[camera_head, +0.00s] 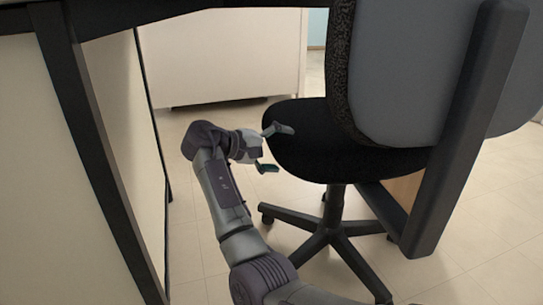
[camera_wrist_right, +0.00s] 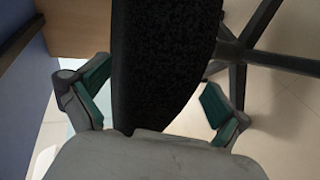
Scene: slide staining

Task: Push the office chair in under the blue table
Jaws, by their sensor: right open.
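The office chair has a black seat (camera_head: 335,145), a grey and black backrest (camera_head: 410,75) and a black star base (camera_head: 335,235). It stands on the floor right of the middle in the head view. My right gripper (camera_head: 271,150) is open at the left edge of the seat. In the right wrist view the seat (camera_wrist_right: 160,60) shows edge-on between the spread fingers, apart from the right finger; contact with the left one is unclear. A dark table frame (camera_head: 92,150) stands at the left in the head view. I cannot tell whether it is the blue table. My left gripper is out of view.
A white cabinet (camera_head: 225,60) stands behind, with tiled floor (camera_head: 190,250) between it and the chair. A blue surface (camera_wrist_right: 22,110) fills the left edge of the right wrist view. A brown panel (camera_wrist_right: 75,25) shows near its top.

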